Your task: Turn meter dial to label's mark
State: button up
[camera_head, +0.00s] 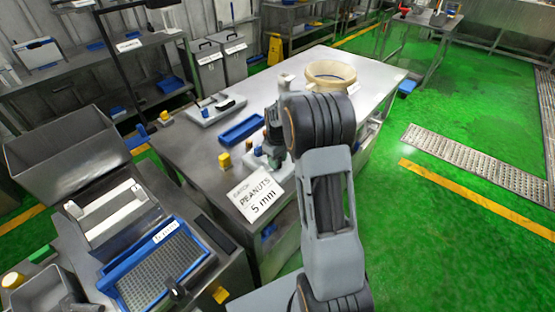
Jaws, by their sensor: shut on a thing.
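A white label card (257,193) stands at the near edge of the grey table (190,150). It reads "BATCH PEANUTS 5 mm". My gripper (270,154) points down just behind the card, over a small grey device (252,160) on the table. It is shut on what appears to be the meter dial of that device. The dial and its scale are mostly hidden by my gripper and the card, so I cannot read its setting. My arm comes in from the lower right and covers part of the table.
A yellow block (225,161) and a blue tray (242,129) lie left of my gripper. A blue-framed sieve (202,244) and a large grey bin (65,150) are at left.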

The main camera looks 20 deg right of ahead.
jog(key=m+b, duration=0.1)
jog(key=m, duration=0.7)
jog(key=shift+m+b, duration=0.3)
jog(key=shift+b, duration=0.05)
jog(key=m, duration=0.4)
jog(key=shift+m+b, duration=0.4)
jog(key=shift+m, duration=1.7)
jog(key=o, duration=0.9)
jog(key=shift+o, duration=0.2)
jog(key=shift+r, duration=0.1)
notch_tip(320, 180, up, 14)
